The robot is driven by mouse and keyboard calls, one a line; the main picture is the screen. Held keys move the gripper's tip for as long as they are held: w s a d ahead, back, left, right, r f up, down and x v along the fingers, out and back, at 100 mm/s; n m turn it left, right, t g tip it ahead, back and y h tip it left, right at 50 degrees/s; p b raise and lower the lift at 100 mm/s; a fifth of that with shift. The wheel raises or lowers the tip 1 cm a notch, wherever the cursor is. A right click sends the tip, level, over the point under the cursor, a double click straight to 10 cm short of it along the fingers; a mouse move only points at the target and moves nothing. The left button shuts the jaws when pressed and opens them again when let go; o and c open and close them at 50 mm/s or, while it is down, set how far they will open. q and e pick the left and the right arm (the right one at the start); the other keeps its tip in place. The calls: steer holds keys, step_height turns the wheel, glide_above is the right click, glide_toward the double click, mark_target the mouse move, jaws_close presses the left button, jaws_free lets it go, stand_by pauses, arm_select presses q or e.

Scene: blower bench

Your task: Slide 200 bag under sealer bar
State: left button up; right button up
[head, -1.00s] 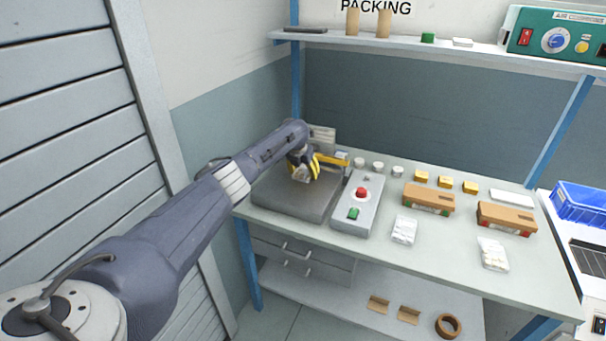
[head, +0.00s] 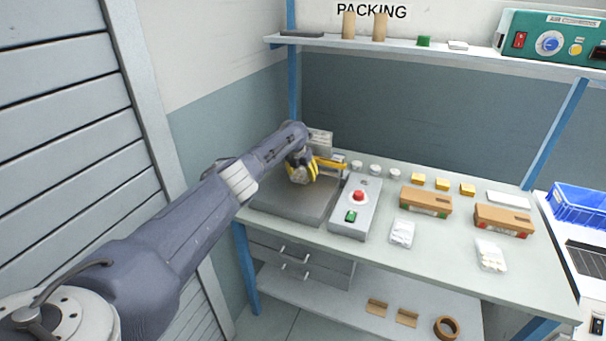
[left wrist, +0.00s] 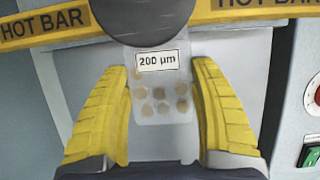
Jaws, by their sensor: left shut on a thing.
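The 200 bag (left wrist: 160,95) is a clear pouch with a "200 µm" label and several tan discs inside. In the left wrist view it lies between the two yellow fingers of my left gripper (left wrist: 162,115), which is closed on its sides. The bag's far end runs up to a dark round part (left wrist: 143,18) at the yellow hot bar (left wrist: 45,27). I cannot tell how far under the bar it reaches. In the head view my left gripper (head: 301,178) is low over the grey sealer plate (head: 290,205) and the bag is hidden. My right gripper is not in view.
A control box (head: 345,221) with red and green buttons stands right of the sealer plate. Two white packets (head: 401,233) (head: 490,255), brown boxes (head: 426,201) and yellow blocks (head: 443,184) lie farther right. A shelf (head: 400,47) runs above the bench.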

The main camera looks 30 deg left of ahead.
arm_select(q)
steer(key=shift+f, duration=0.1)
steer(key=o, duration=1.4)
